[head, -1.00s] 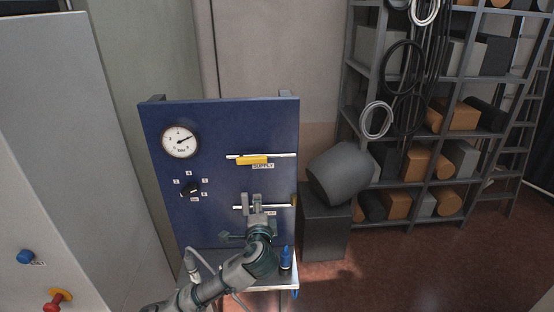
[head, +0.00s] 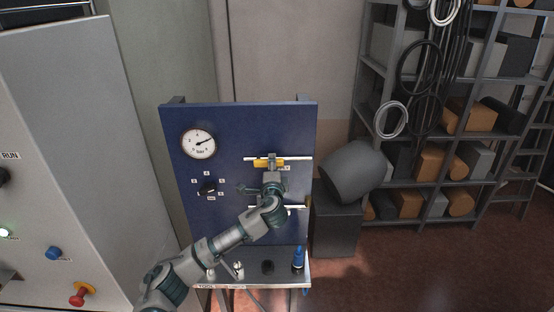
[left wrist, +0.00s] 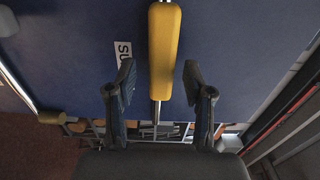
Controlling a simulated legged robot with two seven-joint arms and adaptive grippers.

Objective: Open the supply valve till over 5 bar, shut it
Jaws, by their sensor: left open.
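The yellow supply valve handle (head: 262,163) lies level along the upper silver pipe on the blue panel (head: 230,125), its label partly covered. My left gripper (head: 271,158) is in front of the handle. In the left wrist view, the open fingers of the left gripper (left wrist: 159,82) stand one on each side of the yellow handle (left wrist: 163,45), with a visible gap on both sides. The round white pressure gauge (head: 198,144) is at the panel's upper left. Its needle points up and right; the figures are too small to read surely. My right gripper is not in view.
Below the gauge is a black selector knob (head: 208,188). A lower pipe (head: 293,207) is partly behind my left arm. A shelf (head: 262,274) at the panel's foot holds a blue bottle-like item (head: 298,259). A grey cabinet (head: 75,130) stands left, a storage rack (head: 433,147) right.

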